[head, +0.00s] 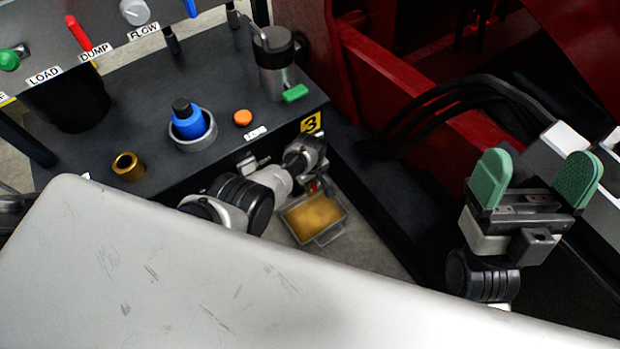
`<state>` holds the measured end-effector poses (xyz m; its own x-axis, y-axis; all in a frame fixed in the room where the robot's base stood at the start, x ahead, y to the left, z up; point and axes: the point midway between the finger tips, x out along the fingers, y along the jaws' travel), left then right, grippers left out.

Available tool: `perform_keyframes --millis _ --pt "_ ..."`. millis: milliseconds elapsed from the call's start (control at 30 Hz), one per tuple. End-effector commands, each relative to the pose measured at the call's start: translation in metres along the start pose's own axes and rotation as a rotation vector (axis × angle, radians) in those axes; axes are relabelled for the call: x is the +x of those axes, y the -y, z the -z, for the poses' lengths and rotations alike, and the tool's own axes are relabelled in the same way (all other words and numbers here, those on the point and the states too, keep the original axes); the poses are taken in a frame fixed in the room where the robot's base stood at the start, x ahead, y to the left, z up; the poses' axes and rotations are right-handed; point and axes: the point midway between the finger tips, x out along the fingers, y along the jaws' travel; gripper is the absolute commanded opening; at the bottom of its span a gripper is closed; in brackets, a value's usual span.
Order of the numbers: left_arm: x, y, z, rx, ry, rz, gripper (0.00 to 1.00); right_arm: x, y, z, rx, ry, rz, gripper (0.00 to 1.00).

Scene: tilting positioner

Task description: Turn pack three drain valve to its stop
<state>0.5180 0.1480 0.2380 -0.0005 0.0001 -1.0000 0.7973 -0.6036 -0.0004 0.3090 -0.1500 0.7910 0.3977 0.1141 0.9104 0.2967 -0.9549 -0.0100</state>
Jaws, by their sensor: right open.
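The yellow label marked 3 (311,123) is on the front edge of the dark bench at its right corner. Below it a small red part (313,187), possibly the drain valve's handle, shows just above a tray. My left gripper (308,165) is at the bench front under the label, close to that red part. Its fingers are too small and covered to tell whether they are open or touch it. The valve body is mostly hidden. My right gripper (536,183), with green finger pads, is open and empty at the right, well away from the label.
A clear tray (335,232) with yellow-brown contents sits below the bench front. The bench top (215,85) bears a blue bottle in a grey ring, an orange button, a brass fitting and a metal jug. A large scuffed pale panel (180,270) covers the foreground. Red framework (395,85) and black cables stand behind.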

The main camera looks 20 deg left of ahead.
Motion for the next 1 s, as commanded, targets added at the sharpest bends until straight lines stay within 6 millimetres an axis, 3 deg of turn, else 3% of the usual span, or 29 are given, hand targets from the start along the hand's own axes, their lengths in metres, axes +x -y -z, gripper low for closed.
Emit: perform_keyframes --millis 167,200,333,700,1000 --pt "0.000 -0.001 0.001 -0.004 -0.002 -0.003 0.00 0.000 0.000 0.000 0.000 0.000 0.000 0.89" --pt "0.000 -0.001 0.001 -0.004 -0.002 -0.003 0.20 0.000 0.000 0.000 0.000 -0.001 0.000 0.89" --pt "0.000 0.000 0.001 -0.003 -0.001 -0.002 0.40 0.000 0.000 0.000 0.000 -0.002 0.000 0.89" --pt "-0.002 0.000 0.000 -0.001 -0.001 -0.001 0.41 0.001 0.000 -0.001 0.000 0.010 0.000 0.89" --pt "-0.018 0.000 0.000 -0.001 0.000 -0.001 0.41 0.001 -0.005 -0.037 -0.016 0.308 -0.009 0.89"
